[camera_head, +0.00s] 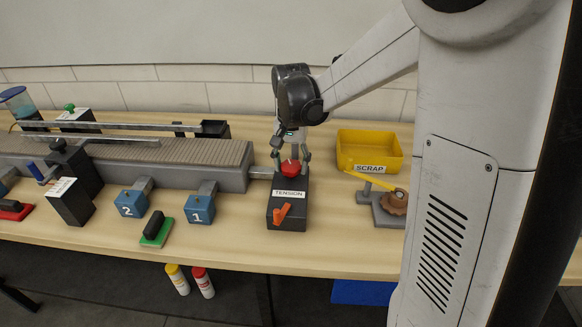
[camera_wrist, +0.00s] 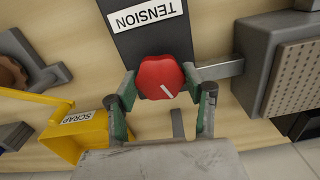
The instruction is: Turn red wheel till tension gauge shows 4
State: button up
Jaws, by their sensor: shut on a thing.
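The red wheel (camera_head: 290,168) sits on top of a dark box labelled TENSION (camera_head: 288,212). In the wrist view the red wheel (camera_wrist: 160,77) has a lobed edge and a white line mark pointing down and to the right. My gripper (camera_head: 291,160) comes down from above and is shut on the wheel. In the wrist view its fingers (camera_wrist: 162,90) stand at the wheel's left and right sides. An orange pointer or lever (camera_head: 283,213) shows on the box's front face. I cannot read any gauge numbers at this size.
A yellow SCRAP bin (camera_head: 370,150) and a grey stand with a brown knob (camera_head: 394,203) are to the right. The conveyor (camera_head: 170,158) is to the left. Blue blocks labelled 2 (camera_head: 131,204) and 1 (camera_head: 199,209) stand in front of it.

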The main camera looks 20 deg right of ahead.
aim_at(291, 165)
jog(key=shift+m+b, duration=0.5)
jog(key=shift+m, duration=1.5)
jog(key=o, duration=1.1)
jog(key=shift+o, duration=0.2)
notch_tip(291, 165, up, 12)
